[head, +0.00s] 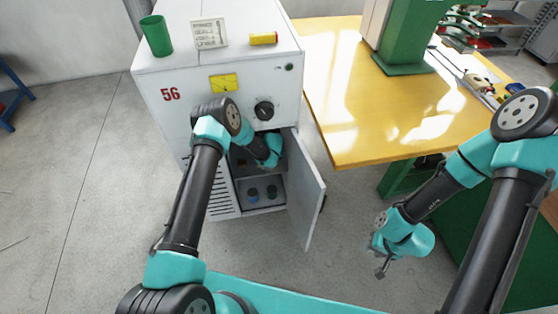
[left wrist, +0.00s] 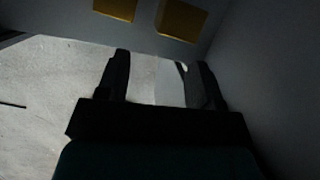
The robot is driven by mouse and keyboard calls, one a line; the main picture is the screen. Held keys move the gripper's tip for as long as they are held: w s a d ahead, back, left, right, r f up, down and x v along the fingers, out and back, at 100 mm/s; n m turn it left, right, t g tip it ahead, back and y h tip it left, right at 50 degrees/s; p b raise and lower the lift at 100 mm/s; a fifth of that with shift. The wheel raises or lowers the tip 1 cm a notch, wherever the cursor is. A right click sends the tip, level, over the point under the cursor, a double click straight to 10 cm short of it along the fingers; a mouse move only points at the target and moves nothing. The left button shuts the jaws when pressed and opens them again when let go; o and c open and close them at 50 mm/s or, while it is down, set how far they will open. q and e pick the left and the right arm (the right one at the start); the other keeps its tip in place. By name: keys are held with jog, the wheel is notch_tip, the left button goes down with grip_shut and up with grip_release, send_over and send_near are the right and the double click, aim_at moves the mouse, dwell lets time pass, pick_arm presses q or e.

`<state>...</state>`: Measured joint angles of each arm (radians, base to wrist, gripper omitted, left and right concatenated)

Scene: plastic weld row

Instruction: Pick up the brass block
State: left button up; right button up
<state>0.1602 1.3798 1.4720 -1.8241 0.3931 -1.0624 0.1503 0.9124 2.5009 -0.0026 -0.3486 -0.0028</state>
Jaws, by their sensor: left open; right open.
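My left arm reaches into the open cabinet (head: 222,110), and its gripper is hidden in the head view. In the left wrist view my left gripper (left wrist: 157,72) is open, with nothing between its two dark fingers. Beyond the fingertips, at the top of that view, are two brass-yellow blocky shapes, one at the left (left wrist: 115,8) and a larger one at the right (left wrist: 182,19). I cannot tell which, if either, is the brass block. They are apart from the fingers. My right gripper (head: 381,268) is open and empty above the floor, right of the cabinet door.
The cabinet door (head: 308,190) stands open to the right. Dark round items (head: 262,192) sit on the lower shelf. A yellow table (head: 350,130) is at the right.

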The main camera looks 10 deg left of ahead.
pick_arm(q)
jog(key=shift+w+d+m+t+y, duration=0.2)
jog(key=shift+w+m, duration=0.2)
jog(key=shift+w, duration=0.2)
jog(key=shift+w+d+m+t+y, duration=0.1)
jog(key=shift+w+m+t, duration=0.1)
jog(key=shift+w+m, duration=0.3)
jog(key=shift+a, duration=0.1)
jog(key=shift+x, duration=1.1)
jog(key=shift+w+x, duration=0.2)
jog(key=shift+x, duration=1.1)
jog(key=shift+w+x, duration=0.2)
jog(key=shift+x, duration=1.1)
jog(key=shift+r, duration=0.15)
jog(key=shift+c, duration=0.2)
grip_shut()
